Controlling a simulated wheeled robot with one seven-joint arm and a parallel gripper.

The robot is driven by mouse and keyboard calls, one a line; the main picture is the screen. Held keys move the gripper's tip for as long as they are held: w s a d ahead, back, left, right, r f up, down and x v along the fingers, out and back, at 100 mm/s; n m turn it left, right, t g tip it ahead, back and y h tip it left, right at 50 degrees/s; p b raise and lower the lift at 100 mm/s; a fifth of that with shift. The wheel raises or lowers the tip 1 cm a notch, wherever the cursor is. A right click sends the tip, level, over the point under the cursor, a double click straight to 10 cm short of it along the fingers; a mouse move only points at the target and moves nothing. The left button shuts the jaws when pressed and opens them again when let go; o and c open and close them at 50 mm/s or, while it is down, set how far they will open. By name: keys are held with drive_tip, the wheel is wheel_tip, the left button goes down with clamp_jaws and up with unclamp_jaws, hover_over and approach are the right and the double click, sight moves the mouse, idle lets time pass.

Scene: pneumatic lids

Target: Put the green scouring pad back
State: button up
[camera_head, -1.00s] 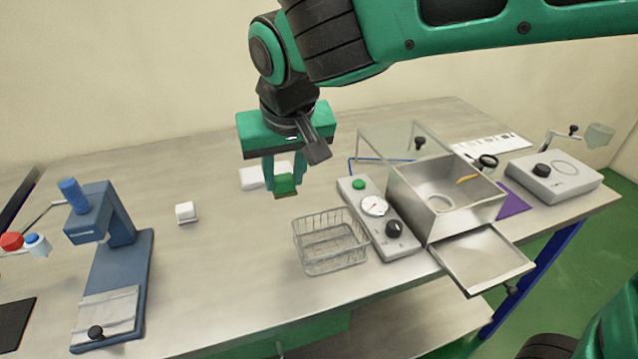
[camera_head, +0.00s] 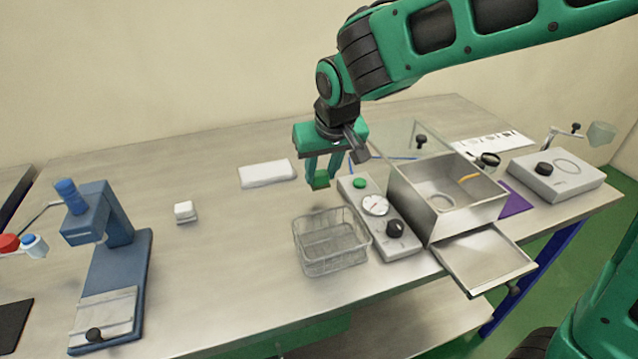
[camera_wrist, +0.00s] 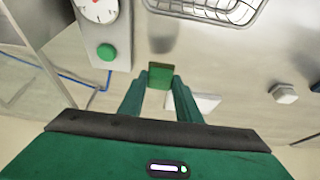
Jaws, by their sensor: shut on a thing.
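The green scouring pad (camera_head: 320,180) is held between the fingertips of my gripper (camera_head: 322,172). The gripper is shut on it, above the table, behind the wire basket and left of the gauge panel. In the wrist view, the pad (camera_wrist: 160,77) shows as a small green block at the tips of my gripper (camera_wrist: 159,88), with a shadow on the table beyond it. The wire basket (camera_head: 331,262) stands at the table's front; I see nothing inside it. Its rim also shows at the top of the wrist view (camera_wrist: 205,14).
The gauge panel (camera_head: 388,246) with a green button stands right of the basket, beside a steel box (camera_head: 462,222) with a raised clear lid (camera_head: 400,138). A white block (camera_head: 267,174), a small white piece (camera_head: 185,212) and a blue press (camera_head: 122,262) are on the left. Table between is bare.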

sight(321, 182)
drive_tip(key=shift+f, duration=1.8)
drive_tip(key=o, duration=1)
drive_tip(key=shift+f, duration=0.1)
drive_tip(key=v, duration=1.2)
drive_tip(key=shift+s, duration=0.15)
